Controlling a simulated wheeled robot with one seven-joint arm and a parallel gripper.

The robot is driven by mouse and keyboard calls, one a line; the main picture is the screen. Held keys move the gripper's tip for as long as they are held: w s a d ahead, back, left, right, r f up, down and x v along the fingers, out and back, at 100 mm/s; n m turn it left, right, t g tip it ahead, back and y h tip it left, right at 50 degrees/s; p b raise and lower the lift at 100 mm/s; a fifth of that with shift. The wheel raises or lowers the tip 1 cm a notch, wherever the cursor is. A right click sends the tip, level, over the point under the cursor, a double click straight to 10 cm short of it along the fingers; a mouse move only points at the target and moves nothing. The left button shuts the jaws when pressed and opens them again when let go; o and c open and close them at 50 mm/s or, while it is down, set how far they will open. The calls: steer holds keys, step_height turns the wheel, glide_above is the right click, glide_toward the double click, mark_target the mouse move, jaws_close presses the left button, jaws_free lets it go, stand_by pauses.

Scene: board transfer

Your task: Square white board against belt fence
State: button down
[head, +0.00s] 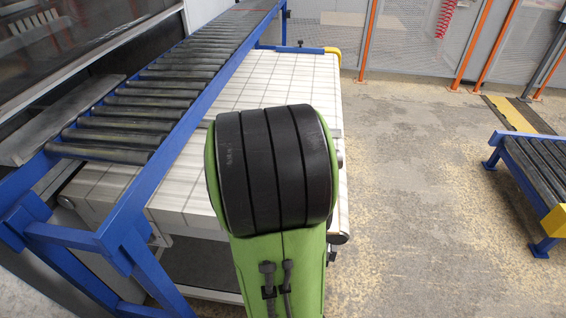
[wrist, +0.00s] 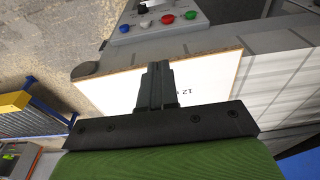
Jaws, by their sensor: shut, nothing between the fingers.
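The square white board (wrist: 208,76) shows in the wrist view as a pale face with a thin brown edge and a dark printed mark. My gripper (wrist: 158,68) is shut and empty in front of it, its fingers covering the middle of the board. Whether the fingers touch the board cannot be told. The belt (wrist: 290,82) has a white surface with grey grid lines and lies to the right of the board; it also shows in the head view (head: 290,75). The board is not seen in the head view, where my arm blocks part of the belt. I cannot clearly pick out the fence.
A grey control box (wrist: 165,18) with coloured buttons stands beyond the board. A blue-framed roller conveyor (head: 165,90) runs along the belt's left side. Another roller stand (head: 535,165) is at the far right, with open floor (head: 420,180) between.

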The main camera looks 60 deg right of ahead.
steer(key=shift+d+f+b, duration=0.6)
steer(key=shift+f+b, duration=1.55)
steer(key=shift+f, duration=0.55)
steer(key=shift+w+d+r+p, duration=0.1)
steer(key=shift+w+d+p, duration=0.2)
steer(key=shift+w+d, duration=1.05)
steer(key=shift+w+d+f+p, duration=0.1)
steer(key=shift+w+d+p, duration=0.25)
steer(key=shift+d, duration=1.9)
steer(key=shift+w+d+r+p, duration=0.1)
steer(key=shift+w+d+p, duration=0.15)
steer(key=shift+w+d, duration=1.1)
steer(key=shift+w+d+p, duration=0.6)
steer(key=shift+d+p, duration=0.3)
steer(key=shift+d, duration=1)
steer(key=shift+w+d+p, duration=0.55)
steer(key=shift+d+p, duration=0.35)
steer(key=shift+d, duration=0.95)
steer(key=shift+w+d+p, duration=0.6)
steer(key=shift+d+p, duration=0.3)
steer(key=shift+d, duration=1)
steer(key=shift+a, duration=0.1)
steer(key=shift+s+a+b, duration=0.25)
steer(key=shift+a+b, duration=0.15)
steer(key=shift+a, duration=0.1)
steer(key=shift+s+a+b, duration=0.2)
steer(key=shift+a+b, duration=0.15)
steer(key=shift+a, duration=0.15)
step_height(320, 180, up, 7)
steer(key=p, duration=0.5)
